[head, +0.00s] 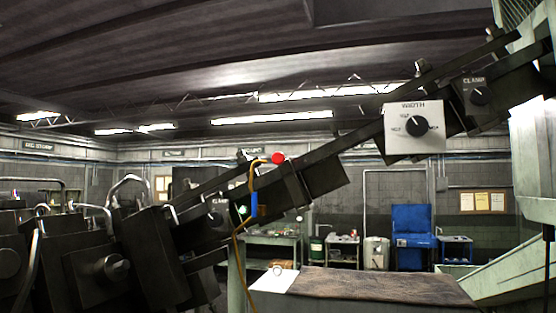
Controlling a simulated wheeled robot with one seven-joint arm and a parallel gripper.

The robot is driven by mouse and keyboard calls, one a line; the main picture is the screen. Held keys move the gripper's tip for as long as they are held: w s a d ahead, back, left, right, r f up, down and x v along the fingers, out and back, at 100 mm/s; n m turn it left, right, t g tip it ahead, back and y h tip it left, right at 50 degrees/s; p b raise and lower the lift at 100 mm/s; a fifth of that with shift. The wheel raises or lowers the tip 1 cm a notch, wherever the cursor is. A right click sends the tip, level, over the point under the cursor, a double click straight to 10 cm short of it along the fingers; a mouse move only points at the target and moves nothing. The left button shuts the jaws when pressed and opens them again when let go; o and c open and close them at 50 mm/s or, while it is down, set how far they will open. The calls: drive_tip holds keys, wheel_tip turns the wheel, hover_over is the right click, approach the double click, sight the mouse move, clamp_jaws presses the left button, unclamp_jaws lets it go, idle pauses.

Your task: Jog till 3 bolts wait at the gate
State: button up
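A long dark inclined rail (325,170) runs from the machine's dark blocks at lower left up to the upper right. A red round button (278,158) sits on the rail's upper side. A small green light (244,210) shows lower down, beside a blue piece (254,204) with a yellow cord. A white panel (415,141) with a dark knob (416,126) is on the upper rail. A dark box marked CLAMP (478,93) sits to its right. I cannot make out any bolts on the rail or identify the gate. My gripper is not in view.
A bench with a worn brown top (385,285) stands in front, with a white sheet (273,280) at its left. A pale green sloped chute (510,265) is at lower right. A blue cabinet (412,238) and a grey bin (376,253) stand by the back wall.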

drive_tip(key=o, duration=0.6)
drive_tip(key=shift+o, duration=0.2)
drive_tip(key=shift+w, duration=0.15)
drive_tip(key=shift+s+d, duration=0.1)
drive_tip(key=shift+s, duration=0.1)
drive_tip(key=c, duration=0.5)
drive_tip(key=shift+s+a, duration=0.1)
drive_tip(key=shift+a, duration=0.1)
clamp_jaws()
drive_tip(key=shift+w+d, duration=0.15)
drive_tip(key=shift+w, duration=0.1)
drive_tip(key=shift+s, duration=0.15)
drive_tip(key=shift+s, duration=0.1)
